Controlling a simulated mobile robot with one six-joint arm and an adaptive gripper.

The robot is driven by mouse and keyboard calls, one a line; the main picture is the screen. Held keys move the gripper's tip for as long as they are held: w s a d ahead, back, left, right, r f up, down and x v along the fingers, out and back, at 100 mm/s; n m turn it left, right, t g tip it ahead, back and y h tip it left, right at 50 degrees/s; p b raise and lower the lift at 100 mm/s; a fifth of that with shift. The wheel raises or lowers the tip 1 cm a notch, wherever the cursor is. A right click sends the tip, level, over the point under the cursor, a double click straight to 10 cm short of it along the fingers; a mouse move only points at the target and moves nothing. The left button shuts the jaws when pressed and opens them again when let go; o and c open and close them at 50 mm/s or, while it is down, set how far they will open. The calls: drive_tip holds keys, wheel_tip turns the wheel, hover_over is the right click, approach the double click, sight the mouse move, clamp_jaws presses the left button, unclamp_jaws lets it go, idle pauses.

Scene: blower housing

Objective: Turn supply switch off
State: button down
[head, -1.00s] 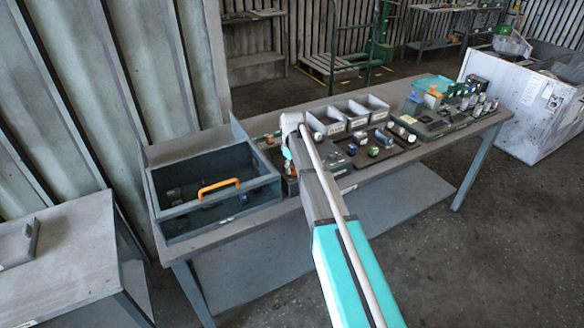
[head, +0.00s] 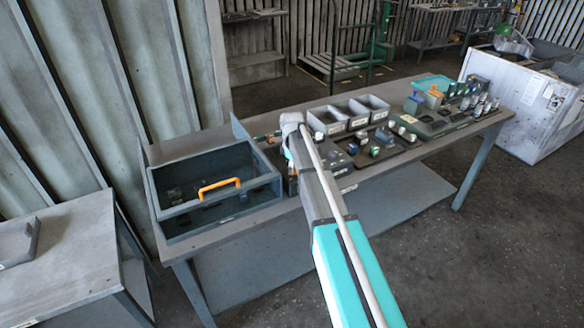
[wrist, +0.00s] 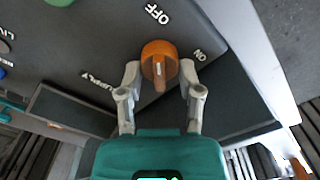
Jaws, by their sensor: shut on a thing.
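The supply switch (wrist: 157,55) is an orange round knob with a raised grip bar and a pale line on it, on a dark grey panel (wrist: 105,45) in the wrist view. An OFF label is above it, an ON label to its right and a SUPPLY label to its lower left. The pale line runs down the picture, towards my gripper. My gripper (wrist: 160,70) has one grey finger on each side of the knob and is shut on it. In the head view, my arm hides the gripper and the knob.
On the workbench (head: 230,228), a dark open box with an orange handle (head: 218,187) stands left of my arm. Grey bins (head: 328,122) stand at the back. Trays with small parts (head: 375,148) lie to the right. A green knob edge (wrist: 60,2) shows on the panel.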

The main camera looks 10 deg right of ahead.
drive_tip(key=shift+c, duration=1.3)
unclamp_jaws()
